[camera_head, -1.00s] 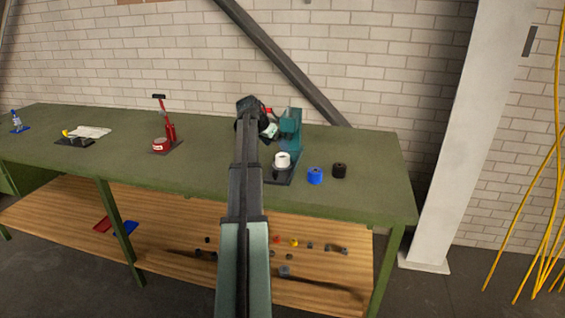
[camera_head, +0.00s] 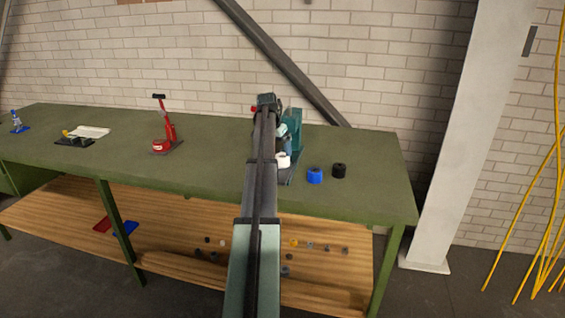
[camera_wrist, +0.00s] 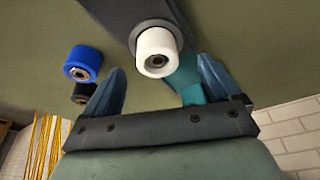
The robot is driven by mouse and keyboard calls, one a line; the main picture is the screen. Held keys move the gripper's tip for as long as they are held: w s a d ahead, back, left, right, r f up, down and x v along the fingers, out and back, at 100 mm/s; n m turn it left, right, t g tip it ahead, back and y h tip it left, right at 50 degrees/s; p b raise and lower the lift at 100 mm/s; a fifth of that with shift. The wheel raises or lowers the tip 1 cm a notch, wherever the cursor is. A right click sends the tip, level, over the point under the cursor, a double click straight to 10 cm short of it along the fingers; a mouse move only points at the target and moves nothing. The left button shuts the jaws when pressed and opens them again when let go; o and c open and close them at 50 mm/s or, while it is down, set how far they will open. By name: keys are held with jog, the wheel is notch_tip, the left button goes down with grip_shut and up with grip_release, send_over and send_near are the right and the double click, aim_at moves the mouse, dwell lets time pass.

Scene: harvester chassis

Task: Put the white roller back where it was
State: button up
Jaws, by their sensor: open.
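The white roller (camera_head: 284,160) stands on the dark base plate (camera_head: 288,180) of a teal stand (camera_head: 297,130) on the green bench, partly covered by my arm in the head view. In the wrist view the white roller (camera_wrist: 154,42) sits on the dark plate (camera_wrist: 122,14), its end with a centre hole facing the camera. My gripper (camera_wrist: 160,82) is open and empty. The roller appears beyond and between its two blue-grey fingers, with no visible contact. Part of the teal stand (camera_wrist: 185,78) shows behind the right finger.
A blue roller (camera_head: 315,176) and a black roller (camera_head: 339,170) stand on the bench just right of the stand. A red jack (camera_head: 166,132) stands to the left, with wide clear bench between. Small parts lie on the lower wooden shelf (camera_head: 190,235).

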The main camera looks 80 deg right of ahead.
aim_at(283, 157)
jog(key=shift+s+x, duration=0.15)
jog(key=shift+x, duration=1.3)
jog(key=shift+s+x, duration=0.2)
jog(key=shift+x, duration=1.25)
jog(key=shift+d+r, duration=0.1)
jog(key=shift+d, duration=0.1)
jog(key=shift+c, duration=0.5)
jog(key=c, duration=1.1)
